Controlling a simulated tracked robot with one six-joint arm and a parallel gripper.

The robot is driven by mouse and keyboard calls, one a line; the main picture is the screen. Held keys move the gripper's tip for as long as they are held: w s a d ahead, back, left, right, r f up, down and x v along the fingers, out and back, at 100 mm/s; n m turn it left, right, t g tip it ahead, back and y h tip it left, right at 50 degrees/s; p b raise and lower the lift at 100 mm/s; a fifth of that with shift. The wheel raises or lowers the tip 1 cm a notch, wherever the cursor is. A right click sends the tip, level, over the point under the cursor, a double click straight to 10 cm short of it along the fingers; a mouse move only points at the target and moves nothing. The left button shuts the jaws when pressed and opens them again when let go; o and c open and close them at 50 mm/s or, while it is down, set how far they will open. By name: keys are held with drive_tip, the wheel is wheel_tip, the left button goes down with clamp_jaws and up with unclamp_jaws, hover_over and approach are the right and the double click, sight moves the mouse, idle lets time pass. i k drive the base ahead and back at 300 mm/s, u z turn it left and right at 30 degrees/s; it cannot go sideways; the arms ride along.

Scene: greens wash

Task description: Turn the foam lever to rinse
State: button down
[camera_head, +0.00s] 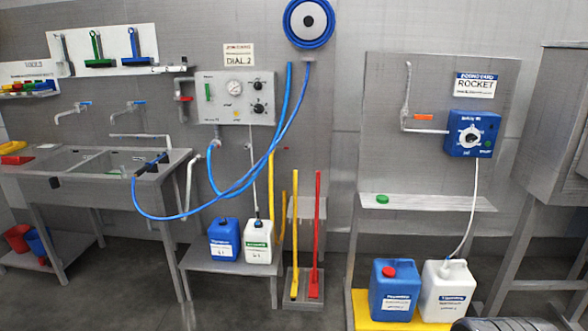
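A grey control panel (236,98) with a round gauge (234,87), two black knobs and a small green upright handle (208,92) hangs on the back wall. A red lever (184,98) sits on the pipe at its left. On the right board, an orange lever (423,117) lies level on a pipe beside a blue dosing box (472,134). No lettering that I can read marks any of these as the foam lever or shows a rinse position. My gripper is not in view.
A steel sink (95,165) stands at left, with a blue hose (175,215) looping from it to a wall reel (308,22). Jugs stand on a low bench (230,264) and a yellow platform (362,312). Yellow and red poles (317,235) stand between. The floor at front centre is open.

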sight(208, 98)
drive_tip(key=i, duration=0.8)
drive_tip(key=u, duration=1)
drive_tip(key=i, duration=1.8)
drive_tip(key=u, duration=0.2)
